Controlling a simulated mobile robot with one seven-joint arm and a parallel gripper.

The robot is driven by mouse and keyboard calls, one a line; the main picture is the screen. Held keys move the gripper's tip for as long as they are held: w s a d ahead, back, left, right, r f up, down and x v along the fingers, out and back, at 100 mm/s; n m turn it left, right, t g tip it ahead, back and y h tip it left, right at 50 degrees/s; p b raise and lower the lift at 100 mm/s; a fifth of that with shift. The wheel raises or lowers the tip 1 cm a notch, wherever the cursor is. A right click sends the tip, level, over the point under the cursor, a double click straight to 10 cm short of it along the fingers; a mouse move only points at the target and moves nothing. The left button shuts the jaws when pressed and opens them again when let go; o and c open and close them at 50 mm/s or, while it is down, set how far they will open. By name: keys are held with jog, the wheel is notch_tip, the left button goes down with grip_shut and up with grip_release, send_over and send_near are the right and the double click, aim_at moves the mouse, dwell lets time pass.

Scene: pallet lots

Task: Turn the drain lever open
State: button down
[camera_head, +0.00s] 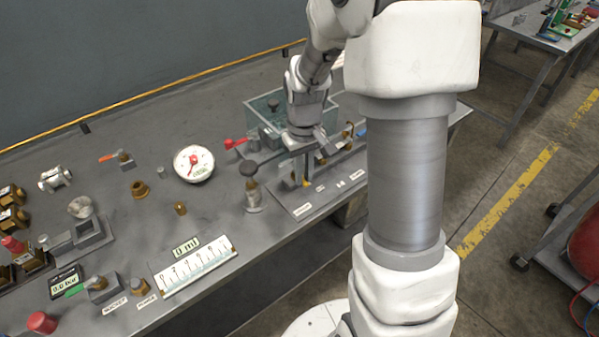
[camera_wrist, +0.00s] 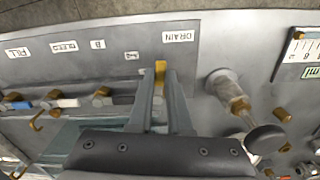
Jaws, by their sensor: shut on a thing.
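The drain lever (camera_wrist: 160,68) is a small yellow-brass handle below the DRAIN label (camera_wrist: 180,37) in the wrist view. Its tip shows between my fingertips, pointing toward the label plate. My gripper (camera_wrist: 161,88) is shut on it, one finger on each side. In the head view my gripper (camera_head: 304,172) reaches down onto the valve panel, and a bit of the yellow lever (camera_head: 306,183) shows below it. The lever's pivot is hidden by my fingers.
In the wrist view, more valves with blue (camera_wrist: 18,105) and white (camera_wrist: 67,102) handles line up left of my gripper. A hand pump with a dark knob (camera_head: 249,168) stands close by. A gauge (camera_head: 193,163) and a graduated scale (camera_head: 194,268) lie farther left.

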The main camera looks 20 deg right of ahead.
jog(key=shift+d+n, duration=0.35)
jog(key=shift+n, duration=0.55)
jog(key=shift+w, duration=0.1)
jog(key=c, duration=0.8)
grip_release()
jog(key=shift+c, duration=0.2)
jog(key=shift+r, duration=0.1)
notch_tip(320, 180, up, 17)
jog(key=p, duration=0.2)
jog(key=shift+r+p, duration=0.15)
jog(key=shift+p, duration=0.15)
